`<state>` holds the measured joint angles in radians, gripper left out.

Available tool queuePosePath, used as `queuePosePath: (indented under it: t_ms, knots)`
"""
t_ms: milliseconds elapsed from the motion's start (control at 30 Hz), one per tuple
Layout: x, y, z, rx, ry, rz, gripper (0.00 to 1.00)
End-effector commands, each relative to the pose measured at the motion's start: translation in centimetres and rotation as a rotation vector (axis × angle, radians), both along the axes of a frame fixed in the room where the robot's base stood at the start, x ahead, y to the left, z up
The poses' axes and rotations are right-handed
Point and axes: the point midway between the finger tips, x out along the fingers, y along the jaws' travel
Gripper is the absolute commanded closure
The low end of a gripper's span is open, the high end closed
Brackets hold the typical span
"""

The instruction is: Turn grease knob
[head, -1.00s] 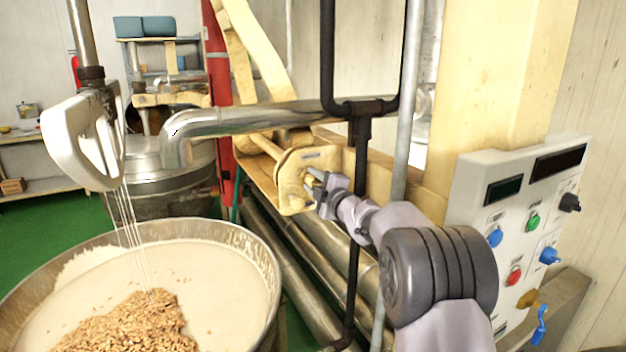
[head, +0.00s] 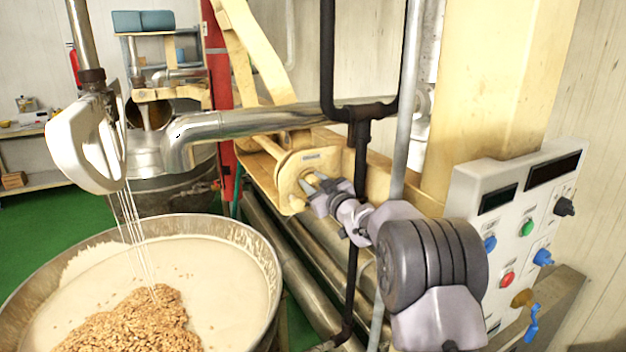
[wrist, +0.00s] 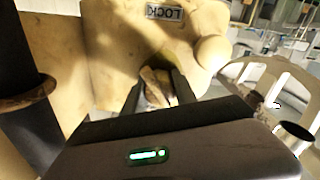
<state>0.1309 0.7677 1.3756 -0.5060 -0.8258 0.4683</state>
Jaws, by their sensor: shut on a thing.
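In the head view my gripper (head: 319,188) reaches left to the cream plate (head: 293,180) of the housing. The knob is mostly hidden there by the fingers, and its exact angle cannot be told.
A black vertical pipe (head: 355,250) and a grey pole (head: 406,110) stand close to my arm. A white control panel (head: 507,240) with coloured buttons is at right. A kettle (head: 262,250) of nougat and nuts, under a white paddle (head: 75,150), is at left.

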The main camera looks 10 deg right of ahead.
Motion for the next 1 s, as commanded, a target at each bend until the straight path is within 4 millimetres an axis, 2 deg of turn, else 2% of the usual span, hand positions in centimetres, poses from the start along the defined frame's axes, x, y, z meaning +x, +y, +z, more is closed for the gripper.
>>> queuePosePath:
  t_ms: [500, 1000]
  knots:
    - [0.00, -0.01, -0.02, 0.408, 0.135, -0.001, 1.00]
    - [0.00, -0.03, -0.09, 0.577, 0.189, -0.002, 1.00]
